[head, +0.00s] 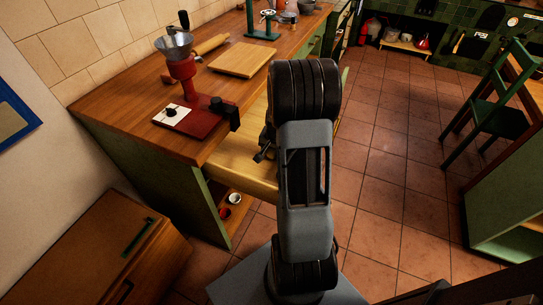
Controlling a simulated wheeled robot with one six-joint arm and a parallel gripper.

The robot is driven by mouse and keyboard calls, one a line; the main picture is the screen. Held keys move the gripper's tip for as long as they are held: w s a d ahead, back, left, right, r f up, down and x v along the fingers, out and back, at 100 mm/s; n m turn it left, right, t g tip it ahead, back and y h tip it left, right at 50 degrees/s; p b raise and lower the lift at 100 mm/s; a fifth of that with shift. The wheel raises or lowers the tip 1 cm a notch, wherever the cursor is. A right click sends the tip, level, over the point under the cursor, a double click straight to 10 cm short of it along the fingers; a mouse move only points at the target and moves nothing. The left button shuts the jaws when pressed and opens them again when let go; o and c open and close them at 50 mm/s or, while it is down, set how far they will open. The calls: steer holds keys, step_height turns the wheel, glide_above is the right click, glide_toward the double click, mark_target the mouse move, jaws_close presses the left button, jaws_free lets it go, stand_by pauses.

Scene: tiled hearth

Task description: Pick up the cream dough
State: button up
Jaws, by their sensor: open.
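I cannot make out any cream dough in the head view; my arm covers part of the counter and the pull-out board. My gripper (264,152) is mostly hidden behind my arm. Only small dark parts of it show, over the light pull-out board (238,165) at the counter's front. It is open, and I see nothing held in it.
On the wooden counter (130,115) stand a red grinder (183,75) with a metal funnel, a red base with a white plate (173,113), a cutting board (242,59) and a rolling pin (211,44). A green chair (497,115) stands right. The tiled floor (385,165) between is clear.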

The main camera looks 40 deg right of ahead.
steer(key=shift+f, duration=0.2)
steer(key=shift+c, duration=0.3)
steer(key=c, duration=0.5)
